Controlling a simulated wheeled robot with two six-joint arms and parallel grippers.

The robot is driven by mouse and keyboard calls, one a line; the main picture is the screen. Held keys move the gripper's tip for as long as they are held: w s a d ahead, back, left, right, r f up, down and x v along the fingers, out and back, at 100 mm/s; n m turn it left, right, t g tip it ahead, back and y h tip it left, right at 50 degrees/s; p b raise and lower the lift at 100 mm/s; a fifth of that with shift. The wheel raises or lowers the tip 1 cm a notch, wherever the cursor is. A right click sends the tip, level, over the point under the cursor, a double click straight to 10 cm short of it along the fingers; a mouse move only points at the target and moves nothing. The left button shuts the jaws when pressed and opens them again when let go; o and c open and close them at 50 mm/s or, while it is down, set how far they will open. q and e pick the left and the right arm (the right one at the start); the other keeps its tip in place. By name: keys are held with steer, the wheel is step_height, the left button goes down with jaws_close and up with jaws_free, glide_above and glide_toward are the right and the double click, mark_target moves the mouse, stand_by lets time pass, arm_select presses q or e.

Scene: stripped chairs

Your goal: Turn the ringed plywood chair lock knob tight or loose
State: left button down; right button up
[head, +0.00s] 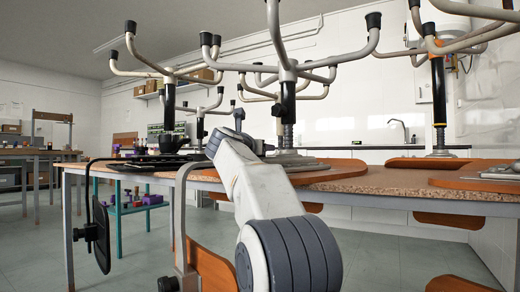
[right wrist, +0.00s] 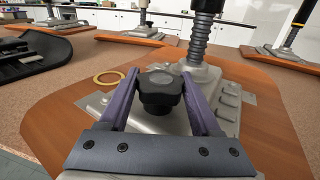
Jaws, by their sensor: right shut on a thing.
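The black lobed lock knob (right wrist: 160,88) stands on the grey metal mechanism (right wrist: 228,112) of an upturned chair, in the right wrist view. The mechanism is fixed to an orange-brown plywood seat (right wrist: 55,115). A brass-coloured ring (right wrist: 96,80) lies flat on this plywood, left of the knob. My right gripper (right wrist: 160,74) has its two purple fingers on either side of the knob and is shut on it. In the head view my arm reaches over the bench and hides the knob. My left gripper is not in view.
A ribbed grey column (right wrist: 197,42) rises just behind the knob. Black parts (right wrist: 35,55) lie to the left.

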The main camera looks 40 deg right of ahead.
steer(key=shift+f, duration=0.1)
steer(key=o, duration=1.4)
steer(key=p+v, duration=0.1)
steer(key=v, duration=0.9)
steer(key=shift+s+a, duration=0.1)
steer(key=shift+a, duration=0.2)
